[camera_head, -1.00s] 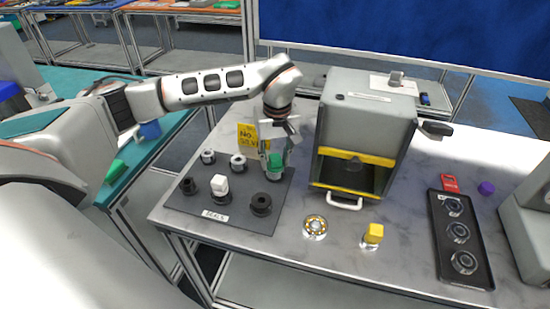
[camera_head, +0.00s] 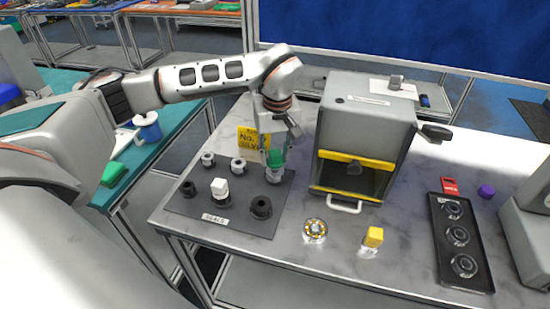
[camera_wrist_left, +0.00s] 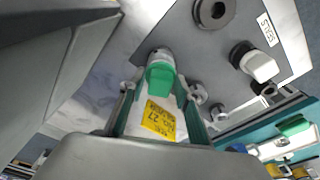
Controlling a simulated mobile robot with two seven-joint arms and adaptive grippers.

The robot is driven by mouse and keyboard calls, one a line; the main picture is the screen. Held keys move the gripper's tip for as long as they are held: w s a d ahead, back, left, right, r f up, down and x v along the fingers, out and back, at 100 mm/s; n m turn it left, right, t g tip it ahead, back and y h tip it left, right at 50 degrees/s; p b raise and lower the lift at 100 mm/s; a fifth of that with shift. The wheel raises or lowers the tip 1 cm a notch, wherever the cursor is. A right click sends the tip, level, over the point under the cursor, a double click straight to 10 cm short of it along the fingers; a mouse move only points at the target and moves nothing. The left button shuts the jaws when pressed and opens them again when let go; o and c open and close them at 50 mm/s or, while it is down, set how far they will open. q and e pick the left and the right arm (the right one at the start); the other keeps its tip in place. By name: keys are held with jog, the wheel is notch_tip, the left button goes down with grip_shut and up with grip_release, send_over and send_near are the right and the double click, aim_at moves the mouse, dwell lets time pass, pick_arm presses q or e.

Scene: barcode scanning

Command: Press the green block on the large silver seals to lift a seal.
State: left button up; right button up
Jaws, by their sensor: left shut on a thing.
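My left gripper (camera_head: 274,149) is shut on the green block (camera_head: 276,158), pointing down over the back right corner of the dark seals mat (camera_head: 232,224). Directly under the block is a large silver seal (camera_head: 273,177); the two appear to touch. In the left wrist view the green block (camera_wrist_left: 160,78) covers part of the silver seal (camera_wrist_left: 159,54). I cannot tell whether the seal rests on the mat or is slightly raised. Two smaller silver seals (camera_head: 208,159) (camera_head: 238,166) stand to the left. My right gripper is not in view.
Black seals (camera_head: 261,208) and a white block (camera_head: 220,187) on a seal share the mat. A grey machine (camera_head: 367,125) stands right of the gripper. A bearing (camera_head: 315,230), yellow block (camera_head: 374,236) and black tray (camera_head: 442,258) lie farther right.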

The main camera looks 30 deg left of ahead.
pick_arm(q)
jog(key=shift+r, duration=2.1)
